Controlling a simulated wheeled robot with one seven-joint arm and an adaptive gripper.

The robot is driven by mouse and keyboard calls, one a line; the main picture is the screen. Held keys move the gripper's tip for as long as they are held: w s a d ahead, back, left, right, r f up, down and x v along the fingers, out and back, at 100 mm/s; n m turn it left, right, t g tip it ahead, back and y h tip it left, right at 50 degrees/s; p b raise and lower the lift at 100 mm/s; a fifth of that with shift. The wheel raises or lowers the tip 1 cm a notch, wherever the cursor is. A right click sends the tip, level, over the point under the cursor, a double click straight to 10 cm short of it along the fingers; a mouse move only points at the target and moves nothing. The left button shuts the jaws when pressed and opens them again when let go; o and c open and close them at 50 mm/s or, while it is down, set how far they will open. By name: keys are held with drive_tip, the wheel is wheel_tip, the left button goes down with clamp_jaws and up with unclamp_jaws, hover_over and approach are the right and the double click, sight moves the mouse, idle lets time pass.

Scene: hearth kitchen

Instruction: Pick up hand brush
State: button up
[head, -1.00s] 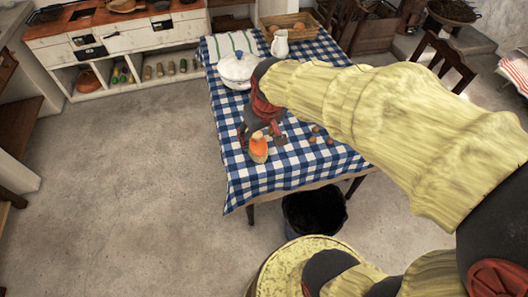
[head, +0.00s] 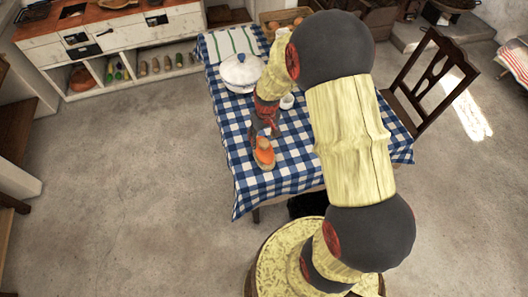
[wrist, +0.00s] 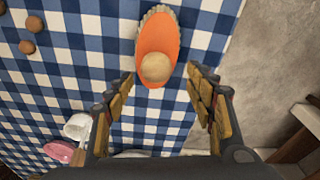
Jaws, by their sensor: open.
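The hand brush lies on the blue-and-white checked tablecloth near the table's front left edge. In the wrist view the hand brush (wrist: 158,38) shows an orange oval back, a round wooden knob and a pale bristle fringe at its far end. It also shows in the head view (head: 264,155). My gripper (wrist: 161,82) is open and empty, its fingers spread either side of the knob's near end, with the brush just beyond the tips in the picture. In the head view my gripper (head: 264,130) is just behind the brush; my arm hides part of the table.
A white lidded tureen (head: 240,72) and a small white cup (head: 287,101) stand farther back on the table (head: 245,190). Several round brown things (wrist: 34,24) lie left of the brush in the wrist view. A wooden chair (head: 425,85) stands at the right. The floor at left is clear.

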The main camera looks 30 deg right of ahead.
sight(264, 142)
drive_tip(key=f, duration=0.3)
drive_tip(key=f+b, duration=0.1)
drive_tip(key=shift+w+d+f, duration=0.1)
drive_tip(key=shift+d+f, duration=0.2)
drive_tip(key=shift+c, duration=0.8)
drive_tip(key=shift+r, duration=0.1)
clamp_jaws()
